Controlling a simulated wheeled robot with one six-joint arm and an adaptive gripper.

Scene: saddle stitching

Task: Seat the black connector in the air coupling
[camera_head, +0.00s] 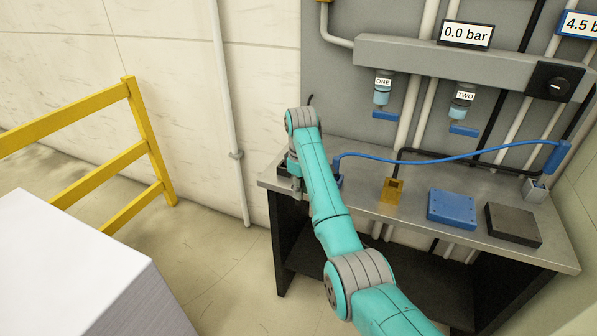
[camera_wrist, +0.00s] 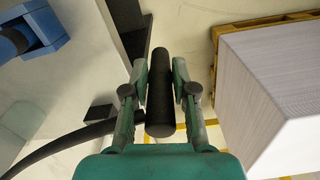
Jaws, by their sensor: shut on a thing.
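My gripper (camera_wrist: 160,82) is shut on the black connector (camera_wrist: 159,95), a dark cylinder lying lengthwise between its two fingers in the wrist view. In the head view my gripper is at the bench's left end, largely hidden behind my teal arm, and the connector cannot be made out there. Two air couplings hang under the grey manifold: one labelled ONE (camera_head: 381,98) and one labelled TWO (camera_head: 462,103). Each has a blue tab below it. My gripper is below and left of both, well apart from them.
A blue hose (camera_head: 450,159) runs across the bench (camera_head: 365,213) from a blue end beside my arm. A brass-coloured block (camera_head: 392,191), a blue box (camera_head: 452,208) and a black box (camera_head: 513,224) sit there. A black hose (camera_wrist: 65,146) curves left of my gripper. A yellow railing (camera_head: 150,140) stands left.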

